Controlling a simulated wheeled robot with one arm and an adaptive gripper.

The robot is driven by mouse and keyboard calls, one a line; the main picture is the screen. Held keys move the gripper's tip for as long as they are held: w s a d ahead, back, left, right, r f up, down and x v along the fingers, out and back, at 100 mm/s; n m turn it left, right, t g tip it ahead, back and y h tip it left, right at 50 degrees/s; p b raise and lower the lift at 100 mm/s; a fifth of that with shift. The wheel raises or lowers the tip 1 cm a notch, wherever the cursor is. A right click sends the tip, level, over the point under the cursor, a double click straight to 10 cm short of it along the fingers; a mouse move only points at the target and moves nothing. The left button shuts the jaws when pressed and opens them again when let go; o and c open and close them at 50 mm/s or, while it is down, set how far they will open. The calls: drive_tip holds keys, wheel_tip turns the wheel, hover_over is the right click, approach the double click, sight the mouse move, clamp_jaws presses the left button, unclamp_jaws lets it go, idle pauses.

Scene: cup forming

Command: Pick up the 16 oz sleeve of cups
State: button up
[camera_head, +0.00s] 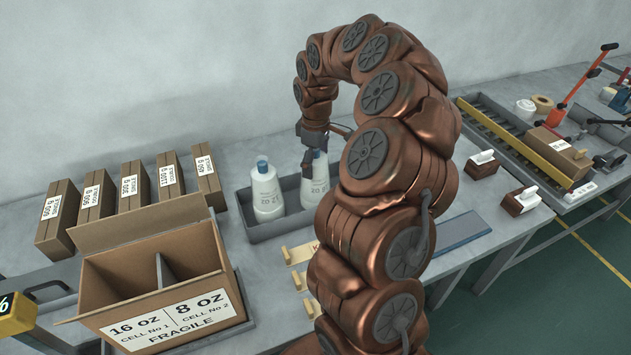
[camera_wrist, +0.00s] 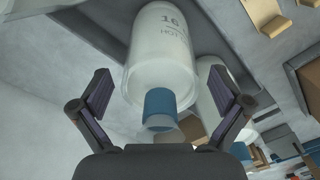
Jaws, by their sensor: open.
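A white sleeve of cups with a blue end stands at the right in a grey tray (camera_head: 262,232); I take it for the 16 oz sleeve (camera_head: 315,178). In the wrist view the nearest sleeve (camera_wrist: 163,55) is marked 16 and lies between my finger pads, with clear gaps on both sides. My gripper (camera_head: 307,161) is open above and beside that sleeve in the head view, and its spread fingers show in the wrist view (camera_wrist: 171,95). A second sleeve (camera_head: 267,191) stands to the left in the tray. Its small label is unclear.
An open carton (camera_head: 150,270) with a divider, marked 16 oz and 8 oz, stands at front left. Several brown boxes (camera_head: 130,187) line the wall. My arm hides part of the table.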

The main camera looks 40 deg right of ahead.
drive_tip(key=c, duration=1.5)
